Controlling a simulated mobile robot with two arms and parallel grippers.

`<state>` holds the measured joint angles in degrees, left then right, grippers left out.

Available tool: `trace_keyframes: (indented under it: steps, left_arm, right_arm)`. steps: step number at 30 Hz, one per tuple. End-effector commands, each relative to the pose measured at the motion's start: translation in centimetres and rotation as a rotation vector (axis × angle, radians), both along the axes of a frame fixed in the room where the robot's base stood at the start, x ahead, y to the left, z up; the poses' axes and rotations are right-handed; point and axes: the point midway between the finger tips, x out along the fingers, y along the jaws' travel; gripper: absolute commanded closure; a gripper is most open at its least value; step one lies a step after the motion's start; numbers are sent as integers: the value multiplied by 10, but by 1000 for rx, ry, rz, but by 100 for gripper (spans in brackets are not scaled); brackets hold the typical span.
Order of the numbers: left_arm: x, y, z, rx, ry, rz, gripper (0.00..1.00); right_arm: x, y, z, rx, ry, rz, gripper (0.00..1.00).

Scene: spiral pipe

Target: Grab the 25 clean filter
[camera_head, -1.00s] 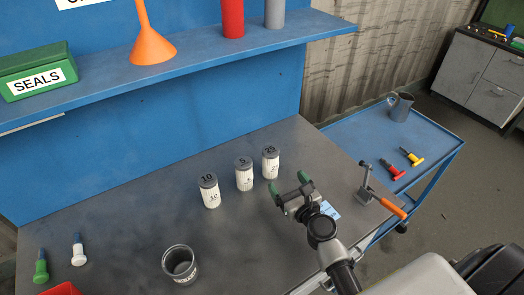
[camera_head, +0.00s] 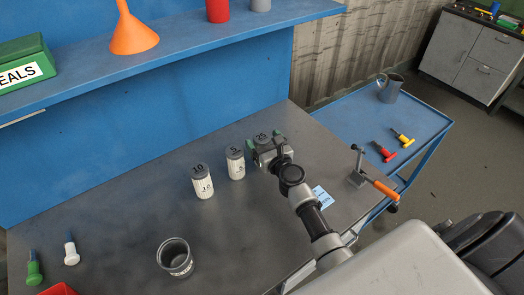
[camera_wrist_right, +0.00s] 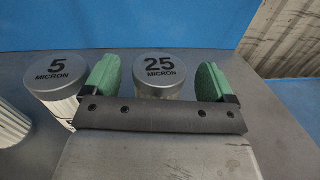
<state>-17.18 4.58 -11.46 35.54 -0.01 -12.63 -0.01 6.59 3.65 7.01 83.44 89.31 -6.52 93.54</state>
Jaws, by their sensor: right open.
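The 25 micron filter (camera_head: 261,135) is a canister with a grey lid, standing upright on the grey workbench. In the right wrist view its lid (camera_wrist_right: 159,67) sits between the two green fingertips, with a gap on each side. My right gripper (camera_head: 264,145) is open around the filter; it also shows in the right wrist view (camera_wrist_right: 158,82). The gripper hides most of the filter's body in the head view. The 5 filter (camera_head: 235,163) stands close to the left finger, and the 10 filter (camera_head: 202,181) stands further left. My left gripper is not in view.
A glass-like grey cup (camera_head: 175,257) stands at the front of the bench. A clamp with an orange handle (camera_head: 372,183) is at the right edge. A blue cart (camera_head: 350,118) stands right. A blue shelf (camera_head: 180,62) overhangs the back.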

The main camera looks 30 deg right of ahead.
Motion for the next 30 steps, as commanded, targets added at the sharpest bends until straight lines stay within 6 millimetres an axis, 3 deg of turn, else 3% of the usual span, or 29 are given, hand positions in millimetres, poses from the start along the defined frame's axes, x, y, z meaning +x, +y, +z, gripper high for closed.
trace_keyframes:
  steps: [3,11,24,30]
  left_arm:
    - [0,0,-3,0,0,0,19]
    - [0,0,-2,0,0,0,19]
    - [0,0,-2,0,-1,0,19]
    - [0,0,-2,0,-1,0,19]
  right_arm:
    - [11,0,-1,-1,0,0,14]
    - [13,0,0,-1,1,1,15]
    - [13,0,-1,0,1,1,82]
    - [13,0,0,0,1,1,82]
